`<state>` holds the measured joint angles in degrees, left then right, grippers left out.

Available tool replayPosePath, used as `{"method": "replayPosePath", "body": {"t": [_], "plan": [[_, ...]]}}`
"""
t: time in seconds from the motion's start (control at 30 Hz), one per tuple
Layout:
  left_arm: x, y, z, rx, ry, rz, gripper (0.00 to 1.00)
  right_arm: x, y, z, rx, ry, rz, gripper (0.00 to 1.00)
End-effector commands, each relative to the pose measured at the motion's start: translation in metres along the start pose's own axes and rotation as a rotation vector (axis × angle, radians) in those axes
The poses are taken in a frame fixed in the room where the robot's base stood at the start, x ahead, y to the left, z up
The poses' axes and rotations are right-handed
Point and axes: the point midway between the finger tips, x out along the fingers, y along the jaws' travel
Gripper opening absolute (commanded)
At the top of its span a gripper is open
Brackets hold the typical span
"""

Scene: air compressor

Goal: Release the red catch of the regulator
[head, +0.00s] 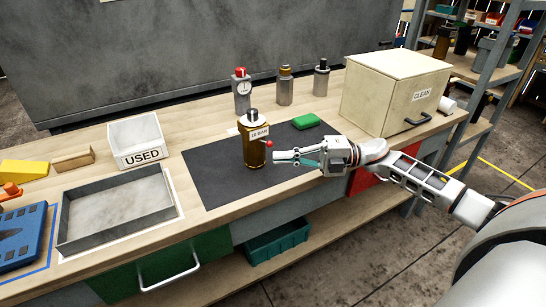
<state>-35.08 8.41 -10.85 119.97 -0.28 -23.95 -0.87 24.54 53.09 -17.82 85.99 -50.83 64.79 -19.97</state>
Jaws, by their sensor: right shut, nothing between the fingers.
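An amber-bowled unit (254,150) with a pale, labelled collar and a dark top stands upright on the dark mat (215,165); I take it to be the regulator. A small red catch (268,143) sticks out from its right side. My right gripper (276,157) comes in from the right, shut and empty, with its fingertips beside the bowl just below the red catch. I cannot tell whether they touch it. My left gripper is out of view.
A green block (306,121) lies on the mat's far edge. The CLEAN box (380,95) is right, the USED bin (137,140) and metal tray (68,238) left.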

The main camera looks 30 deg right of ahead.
Motion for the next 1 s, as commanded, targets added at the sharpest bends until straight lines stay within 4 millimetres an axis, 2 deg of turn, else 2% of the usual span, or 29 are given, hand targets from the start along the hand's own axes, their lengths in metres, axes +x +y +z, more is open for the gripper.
{"method": "replayPosePath", "body": {"t": [0.07,0.2,0.4,0.67,1.0], "plan": [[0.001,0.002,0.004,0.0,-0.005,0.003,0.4,-0.018,-0.006,0.001,0.006,-0.002,-0.007,0.0],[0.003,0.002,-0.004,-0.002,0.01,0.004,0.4,-0.044,-0.005,0.001,0.006,-0.001,-0.005,0.0],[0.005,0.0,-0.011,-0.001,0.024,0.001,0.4,-0.065,-0.004,0.002,0.004,0.0,-0.003,0.0],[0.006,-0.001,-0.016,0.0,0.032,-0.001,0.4,-0.07,-0.002,0.002,0.002,0.001,-0.001,0.0],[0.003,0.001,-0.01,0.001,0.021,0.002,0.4,-0.07,-0.002,0.002,0.003,0.001,-0.001,0.0]]}}
